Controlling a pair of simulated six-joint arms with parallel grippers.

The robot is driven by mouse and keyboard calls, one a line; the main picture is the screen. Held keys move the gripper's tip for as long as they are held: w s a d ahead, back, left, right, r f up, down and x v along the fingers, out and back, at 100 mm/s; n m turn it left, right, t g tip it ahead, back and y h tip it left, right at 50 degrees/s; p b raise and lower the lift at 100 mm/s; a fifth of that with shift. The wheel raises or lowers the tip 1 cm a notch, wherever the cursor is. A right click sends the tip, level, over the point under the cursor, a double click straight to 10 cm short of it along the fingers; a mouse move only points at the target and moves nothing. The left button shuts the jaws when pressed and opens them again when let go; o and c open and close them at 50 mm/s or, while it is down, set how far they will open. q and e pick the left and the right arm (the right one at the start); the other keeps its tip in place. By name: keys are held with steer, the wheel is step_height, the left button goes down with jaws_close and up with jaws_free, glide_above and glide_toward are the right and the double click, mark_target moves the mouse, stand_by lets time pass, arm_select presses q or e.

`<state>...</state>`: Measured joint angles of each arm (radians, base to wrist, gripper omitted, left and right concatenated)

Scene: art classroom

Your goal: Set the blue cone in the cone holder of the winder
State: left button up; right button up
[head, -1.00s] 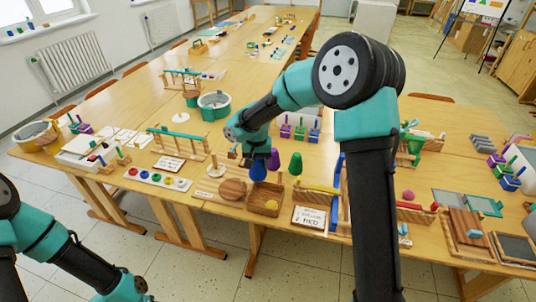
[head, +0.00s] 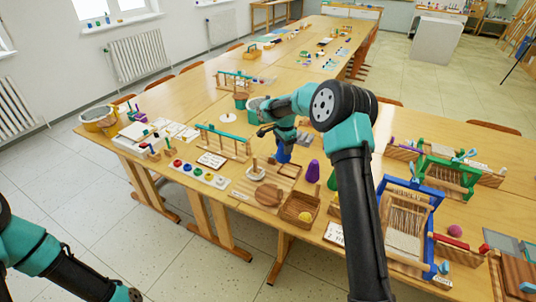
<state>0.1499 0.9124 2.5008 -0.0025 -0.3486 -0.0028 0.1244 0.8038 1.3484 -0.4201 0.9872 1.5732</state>
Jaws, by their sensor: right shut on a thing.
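The blue cone (head: 283,154) hangs point-down or upright, I cannot tell which, under my right gripper (head: 284,144), which is shut on it. The fingers are small and partly hidden by my wrist. The winder (head: 240,187) appears to be the wooden board with a round wooden disc, in front and left of the cone. A pale round base with an upright peg (head: 256,172) on it looks like the cone holder, with no cone on it. The cone is up and right of this peg, apart from it.
A purple cone (head: 313,172) and a green cone (head: 333,182) stand right of the blue one. A basket (head: 290,214) with a yellow ball stands in front. A shallow wooden tray (head: 289,170) lies nearby. A blue loom (head: 408,215) stands at right.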

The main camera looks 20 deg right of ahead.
steer(key=d, duration=0.1)
steer(key=d+m, duration=0.1)
steer(key=d, duration=0.1)
steer(key=w+d+m, duration=0.1)
steer(key=shift+d+f, duration=0.2)
steer(key=shift+f, duration=0.2)
steer(key=shift+f, duration=0.15)
steer(key=shift+f, duration=2.2)
steer(key=shift+f, duration=1.65)
stand_by(1.3)
stand_by(0.3)
steer(key=o, duration=1.1)
steer(key=shift+c, duration=0.2)
step_height(320, 180, up, 17)
steer(key=shift+r, duration=0.2)
